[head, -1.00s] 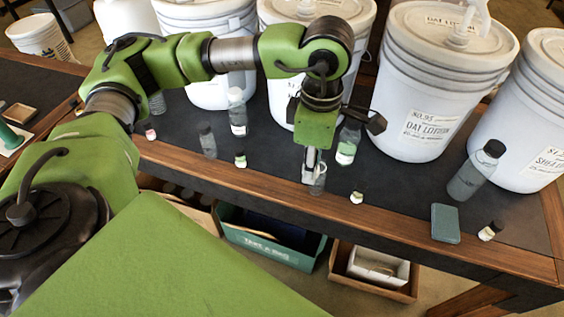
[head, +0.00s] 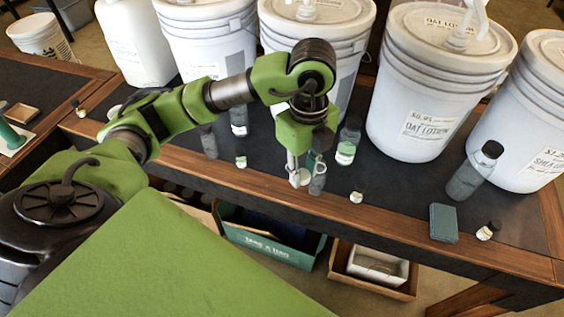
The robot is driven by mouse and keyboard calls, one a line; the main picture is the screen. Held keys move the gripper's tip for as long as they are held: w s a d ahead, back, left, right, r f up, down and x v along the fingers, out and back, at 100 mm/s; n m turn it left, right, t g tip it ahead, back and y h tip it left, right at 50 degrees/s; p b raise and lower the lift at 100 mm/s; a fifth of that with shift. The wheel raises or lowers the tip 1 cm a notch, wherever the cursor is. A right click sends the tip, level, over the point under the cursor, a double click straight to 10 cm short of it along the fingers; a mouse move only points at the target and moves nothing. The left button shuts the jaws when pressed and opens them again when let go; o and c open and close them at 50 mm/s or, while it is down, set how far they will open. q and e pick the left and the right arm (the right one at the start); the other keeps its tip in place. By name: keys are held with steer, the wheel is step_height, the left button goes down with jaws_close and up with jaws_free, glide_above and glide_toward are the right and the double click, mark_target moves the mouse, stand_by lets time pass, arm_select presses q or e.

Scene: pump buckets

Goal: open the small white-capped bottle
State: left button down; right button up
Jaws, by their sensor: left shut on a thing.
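My left gripper (head: 297,174) points down over the front part of the dark tabletop. It is shut on a small white piece that looks like the white cap (head: 301,180). A small grey see-through bottle (head: 317,182) stands upright just to the right of the fingertips. In the picture the white piece is at the bottle's left side, not over its top. The gripper partly hides the bottle's upper part, and I cannot tell whether the two touch. My right gripper is not in view.
Large white pump buckets (head: 418,100) line the back. A green-labelled bottle (head: 347,145) stands behind the gripper. A dark-capped bottle (head: 475,172), a grey-green block (head: 444,223) and small jars (head: 356,197) are to the right. The wooden front edge (head: 250,183) is close.

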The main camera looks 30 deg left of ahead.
arm_select(q)
steer(key=n, duration=0.5)
steer(key=shift+s+a+f, duration=0.1)
steer(key=shift+a+f, duration=0.25)
steer(key=shift+n, duration=0.3)
steer(key=shift+w+a+f, duration=0.25)
steer(key=w+a+f, duration=0.2)
steer(key=w, duration=0.1)
steer(key=w+a+f, duration=0.3)
steer(key=w+a+f+p, duration=0.1)
steer(key=w+a+f, duration=0.1)
steer(key=w+f, duration=0.1)
steer(key=shift+w+a+f, duration=0.2)
steer(key=shift+w, duration=0.25)
steer(key=shift+w+a+f, duration=0.2)
steer(key=shift+f, duration=0.2)
steer(key=shift+w+a+f, duration=0.15)
steer(key=shift+f, duration=0.25)
step_height(320, 180, down, 2)
steer(key=shift+f+p, duration=0.15)
steer(key=shift+p, duration=0.45)
steer(key=shift+f, duration=0.15)
steer(key=shift+f, duration=0.1)
